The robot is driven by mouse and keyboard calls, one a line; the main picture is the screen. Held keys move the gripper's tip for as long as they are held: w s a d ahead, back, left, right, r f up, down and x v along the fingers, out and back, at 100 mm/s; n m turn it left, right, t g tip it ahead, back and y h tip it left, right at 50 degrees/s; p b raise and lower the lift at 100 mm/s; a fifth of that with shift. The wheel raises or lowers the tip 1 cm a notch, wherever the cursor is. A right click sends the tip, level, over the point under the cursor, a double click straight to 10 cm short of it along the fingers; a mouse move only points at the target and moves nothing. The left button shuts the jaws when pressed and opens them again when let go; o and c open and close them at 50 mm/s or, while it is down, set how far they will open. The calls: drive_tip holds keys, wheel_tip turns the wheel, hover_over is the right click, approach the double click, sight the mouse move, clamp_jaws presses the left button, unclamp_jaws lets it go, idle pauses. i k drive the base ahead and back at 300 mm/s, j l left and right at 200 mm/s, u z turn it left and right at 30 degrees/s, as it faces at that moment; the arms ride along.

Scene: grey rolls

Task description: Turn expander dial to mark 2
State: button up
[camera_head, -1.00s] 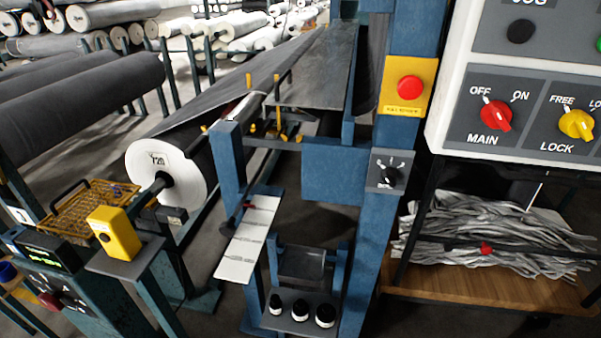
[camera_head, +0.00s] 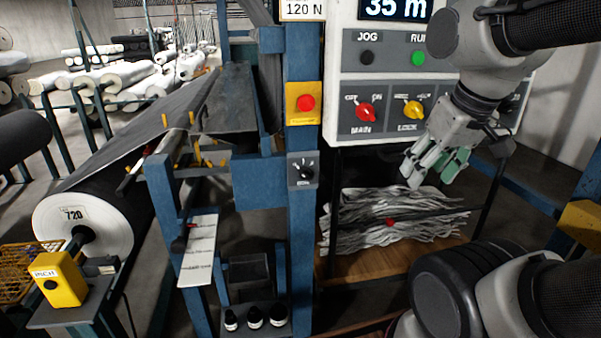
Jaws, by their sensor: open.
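The expander dial is probably the small black knob (camera_head: 304,169) on a grey plate (camera_head: 302,183) fixed to the blue post, below the yellow box with a red button. Its label and marks are too small to read, so I cannot tell which mark it points at. My gripper (camera_head: 430,180) is open and empty, fingers pointing down. It is to the right of the dial, in front of the white control panel's lower edge, apart from the dial.
The control panel (camera_head: 350,80) has a red MAIN knob (camera_head: 366,112) and a yellow LOCK knob (camera_head: 413,109). A yellow box with a red button (camera_head: 305,103) sits above the dial. Grey scraps (camera_head: 380,225) lie on a wooden shelf.

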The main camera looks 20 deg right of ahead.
sight(303, 173)
drive_tip(key=k+l+u, duration=0.2)
drive_tip(key=l, duration=0.25)
drive_tip(key=k+l+u, duration=0.25)
drive_tip(key=k+l, duration=0.15)
